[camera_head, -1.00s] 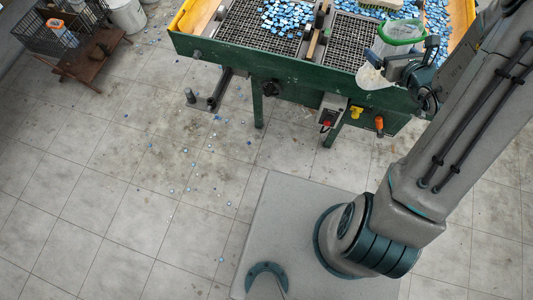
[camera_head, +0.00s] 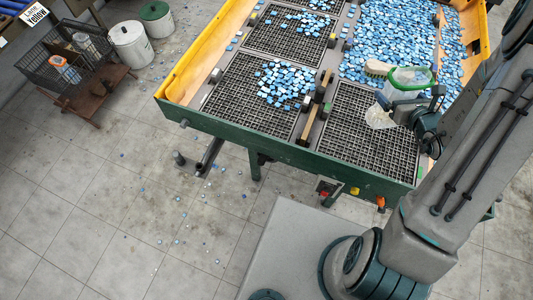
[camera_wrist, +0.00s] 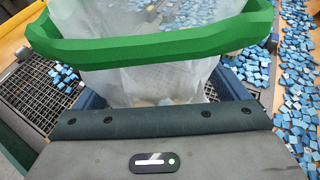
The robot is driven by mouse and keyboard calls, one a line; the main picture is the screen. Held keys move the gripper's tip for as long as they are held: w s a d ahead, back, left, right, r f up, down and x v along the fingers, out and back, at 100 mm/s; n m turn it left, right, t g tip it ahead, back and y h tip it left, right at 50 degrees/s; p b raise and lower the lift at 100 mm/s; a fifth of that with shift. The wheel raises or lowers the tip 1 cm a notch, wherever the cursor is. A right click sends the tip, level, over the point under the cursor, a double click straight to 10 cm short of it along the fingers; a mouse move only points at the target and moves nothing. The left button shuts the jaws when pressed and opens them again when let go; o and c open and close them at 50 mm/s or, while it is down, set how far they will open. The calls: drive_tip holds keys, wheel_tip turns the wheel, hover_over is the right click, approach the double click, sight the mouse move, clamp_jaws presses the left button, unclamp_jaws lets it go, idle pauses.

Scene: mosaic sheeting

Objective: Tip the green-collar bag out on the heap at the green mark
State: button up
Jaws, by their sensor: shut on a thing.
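My gripper (camera_head: 410,104) is shut on the green-collar bag (camera_head: 381,115), a translucent whitish bag whose green collar (camera_head: 411,77) faces up. The bag hangs above the right part of the table, over a dark grid. In the wrist view the green collar (camera_wrist: 150,46) spans the top, with the pale bag (camera_wrist: 150,82) below it, just beyond my gripper. A heap of blue tiles (camera_head: 285,82) lies on the grid to the left. Another heap (camera_head: 304,24) lies farther back.
The green-sided table (camera_head: 240,144) has a yellow rim (camera_head: 207,48). A brush (camera_head: 378,68) and a wooden-handled tool (camera_head: 308,122) lie on it. Loose blue tiles (camera_head: 400,35) cover its back right. A wire crate (camera_head: 60,72) and bins (camera_head: 131,45) stand at left.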

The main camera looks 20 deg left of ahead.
drive_tip(key=shift+w+f, duration=0.25)
drive_tip(key=shift+f, duration=1.05)
drive_tip(key=shift+a, duration=0.1)
